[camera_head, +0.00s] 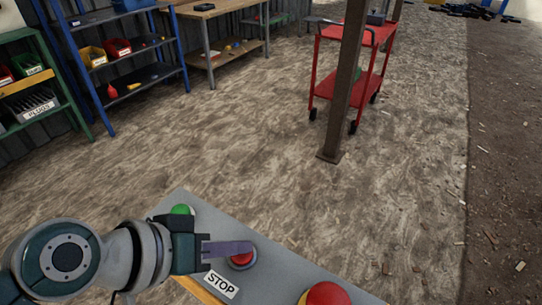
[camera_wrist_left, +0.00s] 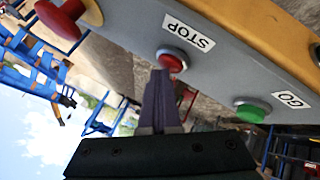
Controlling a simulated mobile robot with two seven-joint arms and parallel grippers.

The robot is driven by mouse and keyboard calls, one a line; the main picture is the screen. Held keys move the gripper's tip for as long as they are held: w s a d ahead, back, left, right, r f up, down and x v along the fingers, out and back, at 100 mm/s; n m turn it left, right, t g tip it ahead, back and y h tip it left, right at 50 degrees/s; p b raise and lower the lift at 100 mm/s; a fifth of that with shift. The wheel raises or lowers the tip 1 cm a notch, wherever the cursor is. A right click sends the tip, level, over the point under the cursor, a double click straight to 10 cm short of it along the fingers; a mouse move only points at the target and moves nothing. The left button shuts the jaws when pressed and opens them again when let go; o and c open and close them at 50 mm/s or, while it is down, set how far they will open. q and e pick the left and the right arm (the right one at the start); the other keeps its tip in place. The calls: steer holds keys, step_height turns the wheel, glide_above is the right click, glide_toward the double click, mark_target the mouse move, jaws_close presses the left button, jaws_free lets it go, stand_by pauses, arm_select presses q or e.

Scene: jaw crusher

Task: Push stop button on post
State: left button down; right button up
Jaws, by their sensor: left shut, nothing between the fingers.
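The red stop button (camera_head: 242,259) sits on a grey panel (camera_head: 280,270) beside a white STOP label (camera_head: 220,285). It also shows in the left wrist view (camera_wrist_left: 172,60). My left gripper (camera_head: 250,247) is shut and empty, and its purple-grey fingers overlap the upper part of the button in the head view. In the left wrist view, the fingertips (camera_wrist_left: 160,73) are right at the button's edge. I cannot tell whether they touch it. My right gripper is not in view.
A green button (camera_head: 181,209) is on the same panel, with a GO label (camera_wrist_left: 290,100). A large red mushroom button (camera_head: 325,294) is at the other end. A post (camera_head: 345,80), a red cart (camera_head: 372,87) and shelves (camera_head: 140,75) stand beyond open floor.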

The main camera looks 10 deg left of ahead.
mark_target(236, 264)
arm_select(q)
steer(key=shift+f, duration=0.1)
steer(key=shift+s+a+f+b, duration=0.1)
steer(key=shift+s+f+b, duration=0.05)
steer(key=shift+f+b, duration=0.3)
steer(key=shift+f, duration=0.1)
steer(key=shift+r+p, duration=0.3)
steer(key=shift+p, duration=0.25)
steer(key=shift+s, duration=0.1)
steer(key=shift+r+p, duration=0.5)
step_height(236, 264, up, 5)
steer(key=p, duration=0.5)
steer(key=shift+r, duration=0.15)
